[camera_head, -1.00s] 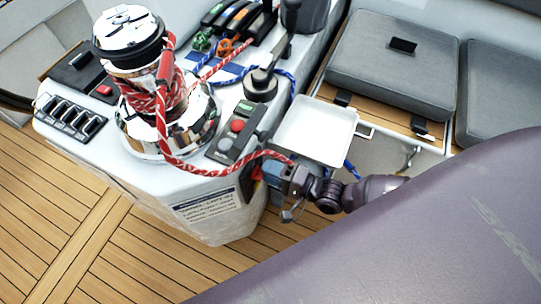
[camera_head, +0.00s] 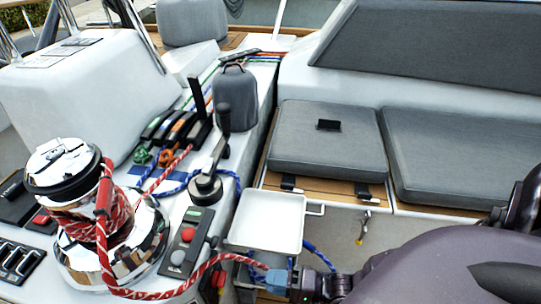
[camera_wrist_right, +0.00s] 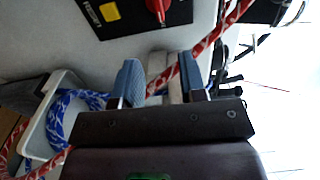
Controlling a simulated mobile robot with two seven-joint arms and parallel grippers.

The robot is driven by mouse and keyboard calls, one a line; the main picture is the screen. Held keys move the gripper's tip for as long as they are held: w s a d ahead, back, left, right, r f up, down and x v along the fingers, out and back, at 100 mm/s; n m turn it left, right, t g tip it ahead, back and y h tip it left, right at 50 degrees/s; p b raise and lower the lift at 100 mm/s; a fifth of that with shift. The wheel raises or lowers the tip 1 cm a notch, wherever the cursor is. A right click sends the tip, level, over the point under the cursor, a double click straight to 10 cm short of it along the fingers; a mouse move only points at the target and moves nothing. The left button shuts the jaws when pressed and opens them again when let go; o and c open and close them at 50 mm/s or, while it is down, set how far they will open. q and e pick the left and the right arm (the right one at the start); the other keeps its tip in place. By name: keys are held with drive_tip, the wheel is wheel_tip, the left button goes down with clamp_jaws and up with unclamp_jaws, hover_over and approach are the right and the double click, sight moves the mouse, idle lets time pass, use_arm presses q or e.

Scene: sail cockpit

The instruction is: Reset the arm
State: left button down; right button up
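My right gripper (camera_head: 283,280) is low in the head view, just below the white tray-like bin (camera_head: 268,222). In the right wrist view its two blue fingertips (camera_wrist_right: 160,80) stand apart with a clear gap. A red-and-white rope (camera_wrist_right: 205,45) runs diagonally through the gap and by the right finger; I cannot tell whether it touches. In the head view this rope (camera_head: 150,294) runs from the chrome winch (camera_head: 100,235) to near the gripper. My left gripper is not in view.
A control panel with red and grey buttons (camera_head: 185,245) and a lever (camera_head: 205,185) stand left of the bin. Rope clutches (camera_head: 175,128) lie behind. Grey seat cushions (camera_head: 325,140) are at right. Blue rope (camera_wrist_right: 65,115) hangs in the bin.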

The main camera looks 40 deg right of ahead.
idle(0.4)
